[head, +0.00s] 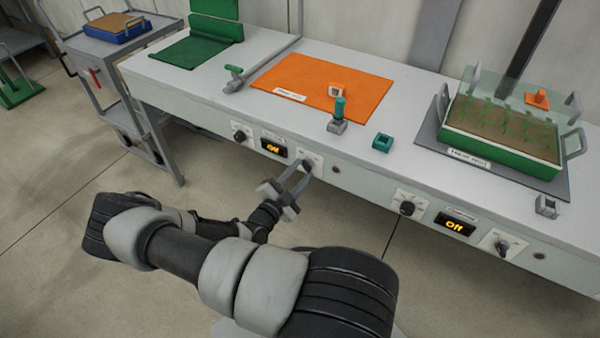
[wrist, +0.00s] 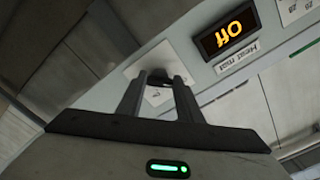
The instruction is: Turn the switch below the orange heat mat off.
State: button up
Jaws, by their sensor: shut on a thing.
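The orange heat mat (head: 322,82) lies flat on the bench top. Below it, the front panel has a small display (head: 273,147) and a switch (head: 309,162) with a dark knob on a white plate. In the wrist view the display (wrist: 229,29) shows upside down and reads "Off", above a "Heat mat" label (wrist: 236,57). My gripper (head: 303,174) reaches up to the switch from the front. In the wrist view my gripper (wrist: 160,82) has its two fingers on either side of the dark knob (wrist: 157,93), shut on it. The fingers partly hide the knob.
Another dial (head: 240,135) sits left of the display. A green seedling tray (head: 500,151) stands on the bench. A grey cart (head: 120,55) is at left.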

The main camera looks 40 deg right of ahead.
jog(key=o, duration=1.1)
jog(key=p+v, duration=0.1)
jog(key=v, duration=1.6)
jog(key=shift+s+a, duration=0.15)
jog(key=shift+a, duration=0.05)
